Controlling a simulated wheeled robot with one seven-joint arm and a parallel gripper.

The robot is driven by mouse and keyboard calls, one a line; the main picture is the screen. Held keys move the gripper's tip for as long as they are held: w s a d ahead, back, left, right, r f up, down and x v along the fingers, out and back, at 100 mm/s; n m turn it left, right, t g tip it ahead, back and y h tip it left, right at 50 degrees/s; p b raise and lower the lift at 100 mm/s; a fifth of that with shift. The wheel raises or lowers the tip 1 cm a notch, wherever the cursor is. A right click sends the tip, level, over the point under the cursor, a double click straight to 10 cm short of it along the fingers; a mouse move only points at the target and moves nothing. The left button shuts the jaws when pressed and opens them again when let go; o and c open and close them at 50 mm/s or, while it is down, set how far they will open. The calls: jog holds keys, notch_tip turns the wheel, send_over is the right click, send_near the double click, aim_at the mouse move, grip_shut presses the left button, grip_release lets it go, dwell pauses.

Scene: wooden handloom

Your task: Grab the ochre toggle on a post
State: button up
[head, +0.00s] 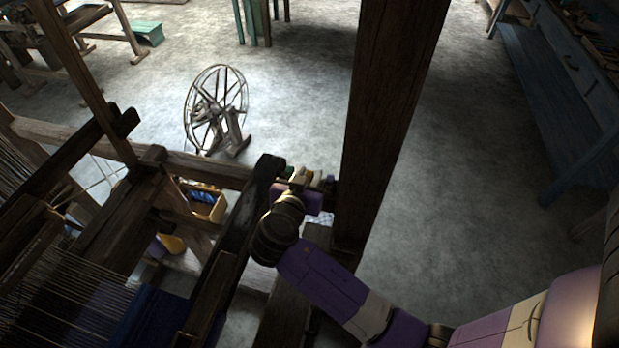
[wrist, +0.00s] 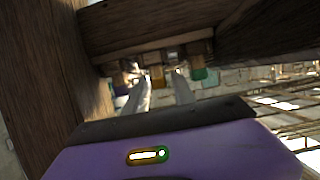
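In the wrist view, an ochre toggle (wrist: 157,79) hangs under a dark wooden beam, in a row with other small toggles. The two pale fingers of my gripper (wrist: 162,88) are apart and point up at that row. The ochre toggle shows in the gap between the fingertips, nearer the left one; I cannot tell whether either finger touches it. In the head view, my gripper (head: 312,180) is beside the tall wooden post (head: 385,110), at the end of a dark loom beam. My wrist hides most of the toggles there.
A green toggle (wrist: 198,74) hangs right of the ochre one, and a purple one (wrist: 120,90) hangs to the left. The loom's warp threads (head: 60,295) fill the lower left. A spinning wheel (head: 215,108) stands behind on open floor. A blue bench (head: 570,90) is at the right.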

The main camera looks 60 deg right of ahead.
grip_shut()
